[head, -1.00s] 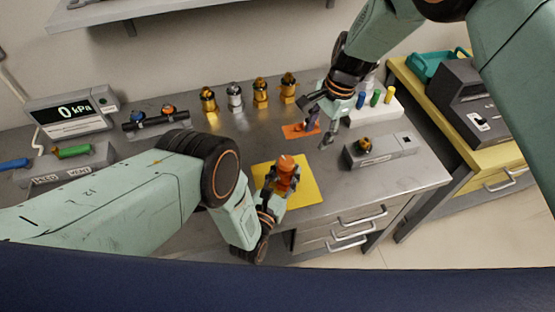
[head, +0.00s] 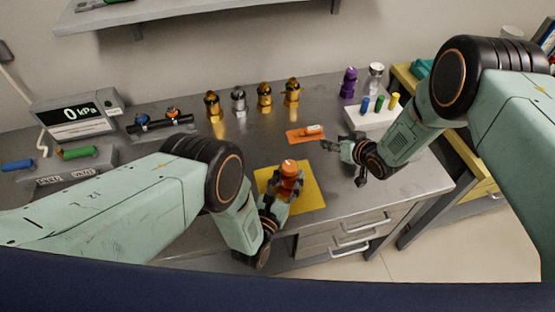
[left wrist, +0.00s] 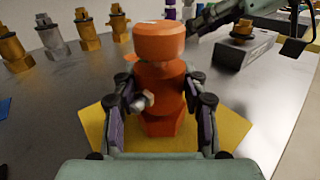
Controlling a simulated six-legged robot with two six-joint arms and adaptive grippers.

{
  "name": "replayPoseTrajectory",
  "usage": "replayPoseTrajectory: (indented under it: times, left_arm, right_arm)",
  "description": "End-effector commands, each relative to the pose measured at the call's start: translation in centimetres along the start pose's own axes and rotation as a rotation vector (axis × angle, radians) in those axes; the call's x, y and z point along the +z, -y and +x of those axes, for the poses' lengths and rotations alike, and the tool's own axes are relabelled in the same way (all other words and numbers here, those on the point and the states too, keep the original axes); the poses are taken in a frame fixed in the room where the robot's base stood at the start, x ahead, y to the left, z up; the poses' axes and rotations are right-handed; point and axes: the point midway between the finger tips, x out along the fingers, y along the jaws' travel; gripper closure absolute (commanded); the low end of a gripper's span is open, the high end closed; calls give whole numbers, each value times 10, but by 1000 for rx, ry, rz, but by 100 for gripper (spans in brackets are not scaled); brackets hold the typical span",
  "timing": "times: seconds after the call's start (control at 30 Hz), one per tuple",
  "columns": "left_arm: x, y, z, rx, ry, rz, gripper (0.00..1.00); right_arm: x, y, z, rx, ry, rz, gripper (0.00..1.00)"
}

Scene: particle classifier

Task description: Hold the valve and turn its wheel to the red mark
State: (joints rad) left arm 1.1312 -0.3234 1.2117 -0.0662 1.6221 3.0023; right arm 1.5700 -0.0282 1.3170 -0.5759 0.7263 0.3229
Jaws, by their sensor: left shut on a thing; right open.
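An orange valve (head: 290,172) with a round wheel on top stands upright on a yellow mat (head: 312,192) at the front of the bench. In the left wrist view the wheel (left wrist: 158,42) is above the fingers, with a small pale mark on its top. My left gripper (head: 285,186) is shut on the valve body, below the wheel; its fingers also show either side of the body in the left wrist view (left wrist: 160,98). No red mark can be made out on the orange surface. My right gripper (head: 344,163) is open and empty, right of the valve.
An orange pad (head: 294,138) with a small orange-and-white piece lies behind the valve. Several brass and silver fittings (head: 264,98) stand behind. A white rack (head: 360,120) holds coloured pegs. A grey box (left wrist: 250,52) with a brass fitting shows in the left wrist view.

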Motion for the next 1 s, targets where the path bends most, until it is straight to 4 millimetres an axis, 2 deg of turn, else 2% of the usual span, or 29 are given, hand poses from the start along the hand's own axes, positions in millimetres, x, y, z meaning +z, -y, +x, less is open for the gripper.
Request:
replayPoseTrajectory:
  times: [0.17,0.4,0.53,0.7,0.83,1.0]
  left_arm:
    - [0,0,0,1,1,0,100]
    - [0,0,0,1,1,1,100]
    - [0,0,0,1,1,1,100]
    - [0,0,0,1,1,1,100]
    - [0,0,0,1,1,1,100]
    - [0,0,0,1,1,1,100]
  right_arm:
    - [16,31,-13,-182,-140,-157,53]
    - [39,78,-54,-434,-351,-296,53]
    - [49,98,-80,-545,-452,-327,53]
    - [56,111,-104,-628,-535,-338,53]
    - [56,116,-109,-649,-558,-340,53]
    - [49,130,-96,-654,-561,-342,53]
